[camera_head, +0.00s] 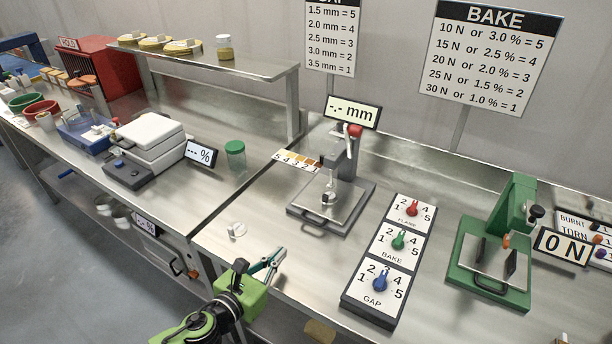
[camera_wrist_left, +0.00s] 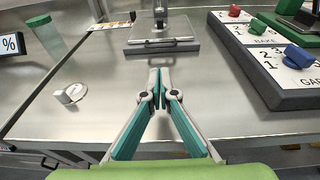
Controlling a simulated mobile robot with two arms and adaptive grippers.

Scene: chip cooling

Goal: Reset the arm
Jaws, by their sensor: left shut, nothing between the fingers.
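My left gripper (camera_head: 277,259) is a green body with grey and teal fingers. It is over the front part of the metal bench, left of the dial panel. In the left wrist view the fingertips (camera_wrist_left: 159,76) meet, with nothing between them. My right gripper shows in neither view.
A small white round item (camera_head: 237,230) lies on the bench near the gripper. The thickness gauge (camera_head: 330,190) stands behind, and the dial panel (camera_head: 388,262) is to the right. A green press (camera_head: 497,250) stands further right. A green-lidded jar (camera_head: 235,155) is at the back left.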

